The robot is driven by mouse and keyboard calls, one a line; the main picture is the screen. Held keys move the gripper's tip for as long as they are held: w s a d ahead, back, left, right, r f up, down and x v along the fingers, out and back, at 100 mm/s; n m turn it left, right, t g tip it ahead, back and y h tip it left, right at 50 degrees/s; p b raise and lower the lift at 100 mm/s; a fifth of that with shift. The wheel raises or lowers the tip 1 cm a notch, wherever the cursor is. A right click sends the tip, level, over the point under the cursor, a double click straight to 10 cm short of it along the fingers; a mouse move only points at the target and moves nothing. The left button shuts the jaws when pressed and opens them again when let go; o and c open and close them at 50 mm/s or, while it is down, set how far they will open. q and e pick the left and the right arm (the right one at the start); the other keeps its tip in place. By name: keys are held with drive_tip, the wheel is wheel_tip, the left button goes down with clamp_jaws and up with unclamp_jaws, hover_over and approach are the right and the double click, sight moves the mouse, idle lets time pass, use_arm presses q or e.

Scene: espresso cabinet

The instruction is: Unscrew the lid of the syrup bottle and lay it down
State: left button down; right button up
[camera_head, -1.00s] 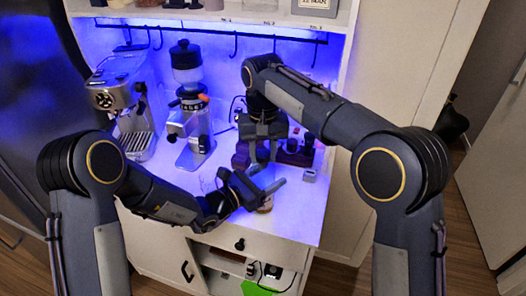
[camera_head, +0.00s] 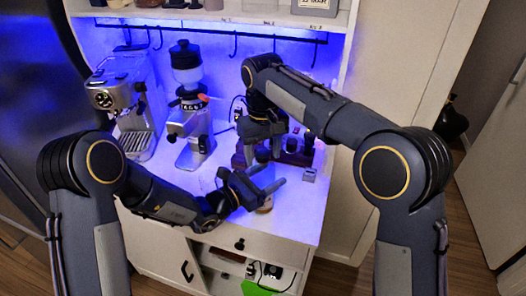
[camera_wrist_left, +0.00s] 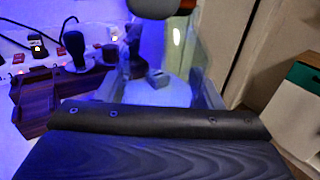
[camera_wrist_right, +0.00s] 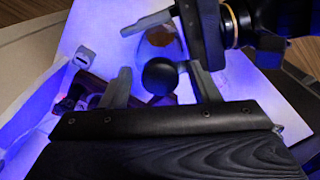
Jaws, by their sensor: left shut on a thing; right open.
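The syrup bottle is clear and partly hidden, with amber at its base (camera_head: 266,205) in the head view. Its amber part (camera_wrist_right: 160,38) also shows in the right wrist view. My left gripper (camera_head: 267,188) is shut on the bottle's body low over the counter. The bottle's round black lid (camera_wrist_right: 160,76) shows between the fingers of my right gripper (camera_wrist_right: 162,85). The lid also shows in the head view (camera_head: 262,155). The right gripper (camera_head: 264,148) is open above the left one, with a finger on either side of the lid. Exact finger-to-lid contact is unclear.
A coffee grinder (camera_head: 188,110) and an espresso machine (camera_head: 122,95) stand at the left on the white counter (camera_head: 300,210). A small grey block (camera_head: 310,175) lies to the right of the grippers. A black-handled tool (camera_wrist_left: 73,45) stands behind. The front right counter is clear.

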sight(263, 153)
wheel_tip(263, 153, up, 4)
drive_tip(key=shift+r, duration=0.25)
drive_tip(key=shift+c, duration=0.6)
drive_tip(key=shift+r+m, duration=0.8)
drive_tip(key=shift+m, duration=0.3)
drive_tip(key=shift+r+m, duration=0.75)
drive_tip(key=shift+m, duration=0.05)
drive_tip(key=shift+f, duration=3.8)
